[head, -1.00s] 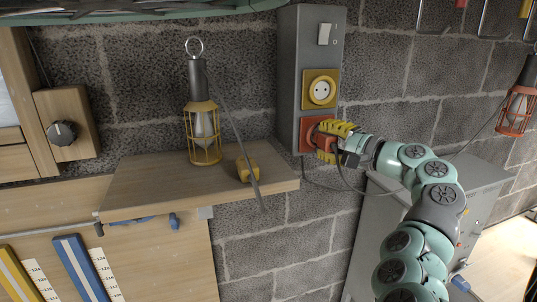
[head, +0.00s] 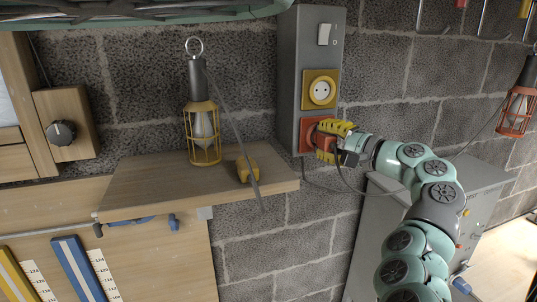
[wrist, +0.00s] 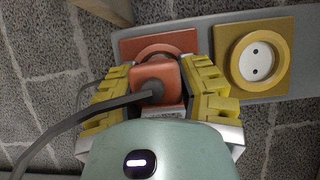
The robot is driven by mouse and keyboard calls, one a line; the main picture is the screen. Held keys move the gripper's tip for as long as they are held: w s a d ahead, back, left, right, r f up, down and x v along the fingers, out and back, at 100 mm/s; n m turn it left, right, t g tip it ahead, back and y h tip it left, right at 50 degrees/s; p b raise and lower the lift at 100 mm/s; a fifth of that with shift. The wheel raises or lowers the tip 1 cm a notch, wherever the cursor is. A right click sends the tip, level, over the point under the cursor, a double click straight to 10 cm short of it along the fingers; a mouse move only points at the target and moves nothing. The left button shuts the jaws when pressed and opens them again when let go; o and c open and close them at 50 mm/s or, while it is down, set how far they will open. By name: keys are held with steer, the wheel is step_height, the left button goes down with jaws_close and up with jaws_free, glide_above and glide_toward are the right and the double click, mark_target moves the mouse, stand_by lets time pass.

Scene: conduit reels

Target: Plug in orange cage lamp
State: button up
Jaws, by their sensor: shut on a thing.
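The orange cage lamp (head: 517,110) hangs at the right edge of the head view, with its grey cable running down to the left. My gripper (head: 327,143) is at the orange socket (head: 308,131) on the grey wall panel. In the wrist view its yellow fingers (wrist: 160,90) are shut on an orange plug (wrist: 170,76), with a grey cable leaving its back. The plug is in front of the orange socket, which also shows in the wrist view (wrist: 135,46). The plug's front is hidden, so I cannot tell how far it is in.
A yellow socket (head: 320,90) and a light switch (head: 326,34) sit above on the panel. A yellow cage lamp (head: 204,128) and its yellow plug (head: 248,169) are on the wooden shelf (head: 150,187). A grey cabinet (head: 390,225) stands below my arm.

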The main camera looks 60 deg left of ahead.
steer(key=shift+w+a+f+b, duration=0.3)
steer(key=shift+a+f+b, duration=0.15)
steer(key=shift+f, duration=0.2)
stand_by(0.4)
steer(key=o, duration=0.8)
steer(key=shift+o, duration=1)
steer(key=shift+s+a+f, duration=0.1)
steer(key=shift+s+a, duration=0.05)
steer(key=shift+o, duration=0.4)
steer(key=shift+a, duration=0.15)
steer(key=shift+r, duration=0.5)
steer(key=shift+w+d+r, duration=0.25)
steer(key=shift+d, duration=0.35)
steer(key=w+d, duration=0.1)
steer(key=d, duration=1)
steer(key=shift+w+f, duration=0.35)
steer(key=shift+f, duration=0.05)
